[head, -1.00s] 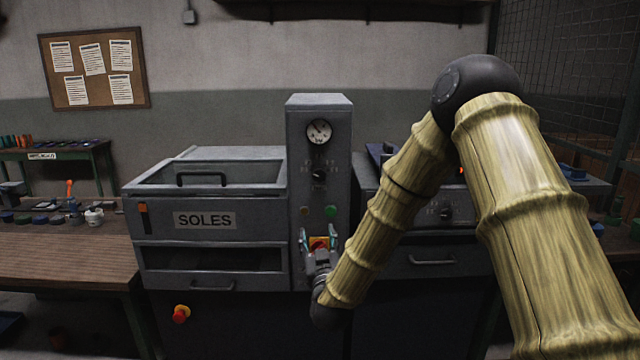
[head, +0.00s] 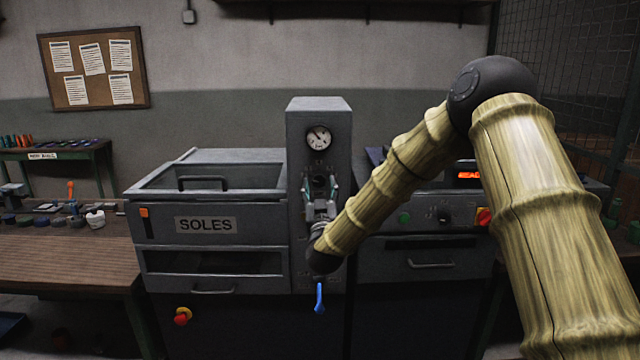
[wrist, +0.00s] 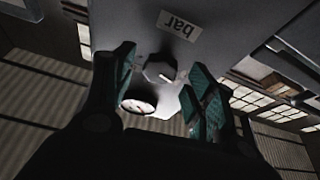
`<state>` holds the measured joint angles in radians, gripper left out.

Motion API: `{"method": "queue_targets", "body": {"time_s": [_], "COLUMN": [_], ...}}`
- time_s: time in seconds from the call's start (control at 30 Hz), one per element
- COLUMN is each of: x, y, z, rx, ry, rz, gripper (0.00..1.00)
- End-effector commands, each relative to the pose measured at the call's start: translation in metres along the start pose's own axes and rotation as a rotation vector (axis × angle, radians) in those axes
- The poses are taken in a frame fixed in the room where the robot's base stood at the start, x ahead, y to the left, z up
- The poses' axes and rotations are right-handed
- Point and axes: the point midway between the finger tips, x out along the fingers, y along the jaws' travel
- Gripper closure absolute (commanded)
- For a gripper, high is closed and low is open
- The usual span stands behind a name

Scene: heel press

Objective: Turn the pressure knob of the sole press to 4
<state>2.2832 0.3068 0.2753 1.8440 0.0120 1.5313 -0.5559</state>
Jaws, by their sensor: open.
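The sole press (head: 232,265), with the label SOLES, stands left of a grey control column (head: 298,120). A dial gauge (head: 319,138) is high on the column. My gripper (head: 320,190) is open in front of the column below the gauge. In the wrist view the dark pressure knob (wrist: 159,68) lies between the green-padded fingertips of my gripper (wrist: 162,78), with room visible at its sides. I cannot tell contact or read its setting. A "bar" label (wrist: 178,25) appears upside down near the knob, and the gauge (wrist: 138,105) shows beyond.
Right of the column is another machine with its own knob (head: 444,215), green button (head: 404,218) and red display (head: 468,174); my arm passes in front of it. A blue lever (head: 320,298) hangs below my gripper. A wooden bench (head: 65,255) is at left.

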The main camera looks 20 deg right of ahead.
Motion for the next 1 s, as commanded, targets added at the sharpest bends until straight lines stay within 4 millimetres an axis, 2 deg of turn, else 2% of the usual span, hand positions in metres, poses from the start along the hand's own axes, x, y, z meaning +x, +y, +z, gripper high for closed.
{"method": "queue_targets", "body": {"time_s": [0.13,0.47,0.73,1.0], "x": [0.0096,0.0117,0.0116,0.0110], "y": [0.0003,0.0001,0.0004,0.0005], "z": [-0.0006,0.0001,0.0001,0.0015], "rx": [0.000,-0.001,-0.001,0.016], "ry": [0.001,0.000,0.000,0.000], "rz": [0.001,0.000,0.000,0.008], "gripper": [0.44,0.44,0.90,0.90]}}
